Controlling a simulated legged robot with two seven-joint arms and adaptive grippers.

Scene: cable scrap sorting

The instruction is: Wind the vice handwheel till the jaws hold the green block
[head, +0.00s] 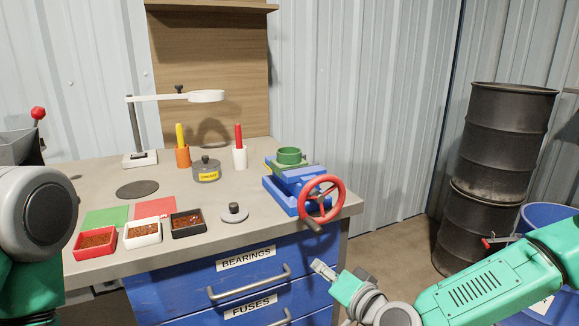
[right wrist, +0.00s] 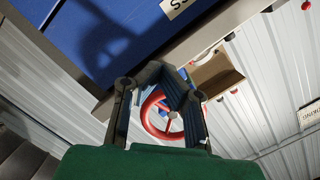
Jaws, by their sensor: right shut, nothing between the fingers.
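The blue vice (head: 283,196) stands at the right front corner of the bench. Its red handwheel (head: 341,190) faces the front, with a dark handle knob low on the rim. The handwheel also shows beyond my fingers in the right wrist view (right wrist: 147,108). The green block (head: 288,164) sits at the top of the vice, with a round green part on it; the jaw contact is too small to tell. My right gripper (head: 322,268) is shut and empty, below the handwheel and apart from it, in front of the drawers. My left gripper is out of view.
Red (head: 92,251), white (head: 142,240) and black (head: 187,230) trays of scrap lie at the bench front. A lamp (head: 140,158), a lidded pot (head: 206,175) and pen holders stand behind. Blue drawers (head: 170,291) lie below. Dark drums (head: 503,135) stand at right.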

